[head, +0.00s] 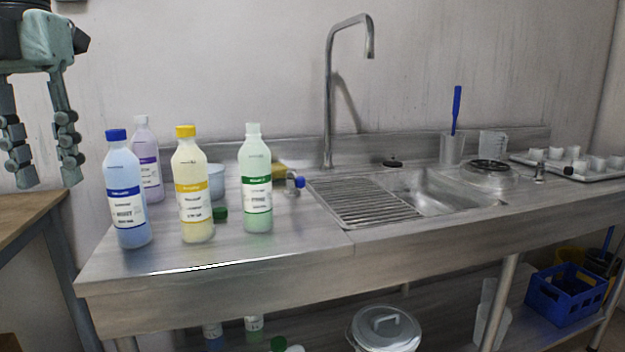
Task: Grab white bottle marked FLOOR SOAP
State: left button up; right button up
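Several bottles stand upright on the left part of the steel counter (300,258). One has a blue cap and blue label (127,200), one a yellow cap and yellow label (193,190). A pale bottle with a green label (256,185) and white cap stands to their right. Another pale bottle with a purple label (149,165) stands behind, partly hidden by the blue-labelled one. The print is too small for me to read FLOOR SOAP on any. My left gripper (48,174) is open and empty, fingers pointing down, left of the bottles. My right gripper is out of view.
A sink (450,192) with drainboard and tall tap (329,95) lies right of the bottles. A wooden table (28,208) is at the left. A bowl (216,182) and a green cap (220,214) sit among the bottles. The front counter strip is clear.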

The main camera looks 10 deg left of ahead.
aim_at(254, 155)
jog(key=i+j+z, duration=0.2)
jog(key=j+z, duration=0.2)
jog(key=i+j+z, duration=0.15)
jog(key=j+z, duration=0.25)
jog(key=i+j+z, duration=0.1)
jog(key=j+z, duration=0.35)
jog(key=l, duration=0.1)
